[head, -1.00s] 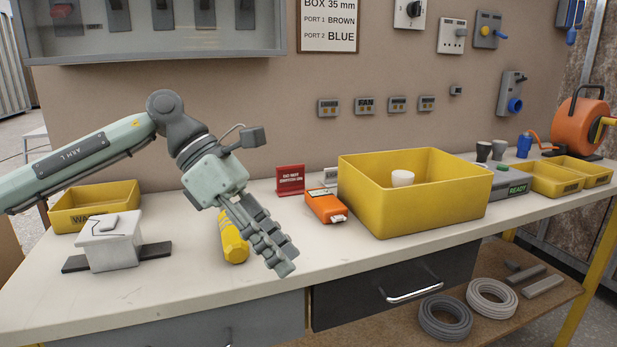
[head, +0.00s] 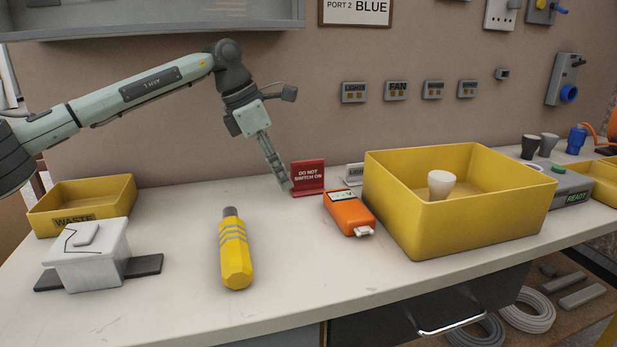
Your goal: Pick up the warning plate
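The warning plate is a small red upright sign (head: 308,175) reading "DO NOT SWITCH ON", standing on the bench near the wall. My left gripper (head: 286,185) points down at the plate's left edge, its fingertips close to the bench. The fingers show nearly edge-on as one, so I cannot tell their opening or whether they touch the plate. My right gripper is not in view.
A yellow tool (head: 234,250) lies in front; a white box (head: 92,255) sits left.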

